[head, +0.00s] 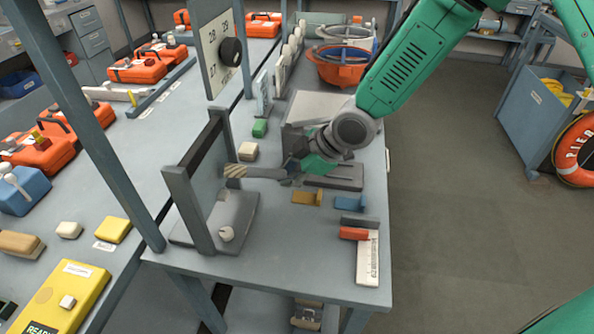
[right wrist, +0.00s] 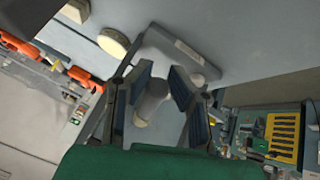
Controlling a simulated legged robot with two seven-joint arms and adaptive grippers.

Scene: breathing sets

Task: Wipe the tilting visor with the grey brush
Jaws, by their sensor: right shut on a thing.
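The tilting visor (head: 208,178) is a pale panel in a grey frame with a dark top bar, standing on a grey base (head: 241,208) near the table's front. My right gripper (head: 291,170) comes in from the upper right and is shut on the grey brush (head: 264,173). The brush lies about level, its striped pale head (head: 236,171) pointing left at the visor's right side. I cannot tell whether it touches the panel. My left gripper is not in view.
A grey post (head: 110,150) rises at left.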

